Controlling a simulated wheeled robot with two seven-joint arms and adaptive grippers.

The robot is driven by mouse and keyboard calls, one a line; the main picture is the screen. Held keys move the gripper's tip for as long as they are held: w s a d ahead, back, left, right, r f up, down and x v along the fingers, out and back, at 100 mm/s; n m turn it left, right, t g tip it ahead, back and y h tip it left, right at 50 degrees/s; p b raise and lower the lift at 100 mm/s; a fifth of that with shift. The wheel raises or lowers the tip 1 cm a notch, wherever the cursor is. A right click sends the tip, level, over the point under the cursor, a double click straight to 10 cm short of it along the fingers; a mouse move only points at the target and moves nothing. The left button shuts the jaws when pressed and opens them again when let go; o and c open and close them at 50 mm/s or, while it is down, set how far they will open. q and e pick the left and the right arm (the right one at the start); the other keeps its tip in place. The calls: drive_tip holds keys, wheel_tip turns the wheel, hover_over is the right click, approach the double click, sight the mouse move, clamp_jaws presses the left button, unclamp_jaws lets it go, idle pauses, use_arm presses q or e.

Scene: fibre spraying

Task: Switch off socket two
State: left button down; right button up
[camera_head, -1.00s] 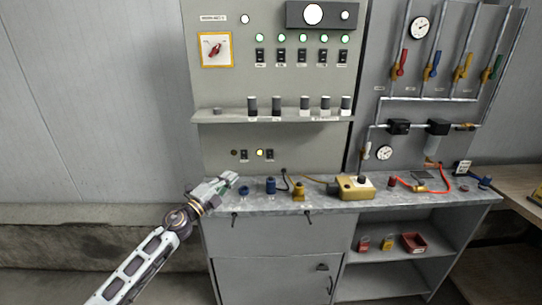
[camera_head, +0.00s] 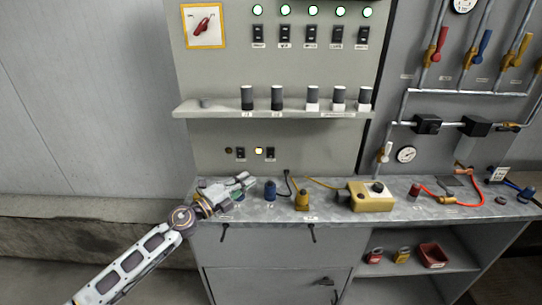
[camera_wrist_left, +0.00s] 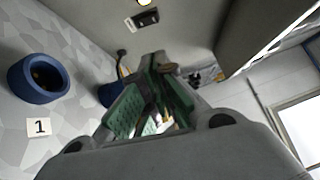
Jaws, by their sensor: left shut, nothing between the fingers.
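Two small black switches sit low on the grey panel. The left switch (camera_head: 240,154) has a dark lamp (camera_head: 228,151) beside it. My right gripper is out of view.
A blue socket (camera_wrist_left: 40,78) lies beside a label "1" (camera_wrist_left: 38,127). A yellow box (camera_head: 372,198) stands further right. A shelf (camera_head: 215,112) juts out above the switches.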

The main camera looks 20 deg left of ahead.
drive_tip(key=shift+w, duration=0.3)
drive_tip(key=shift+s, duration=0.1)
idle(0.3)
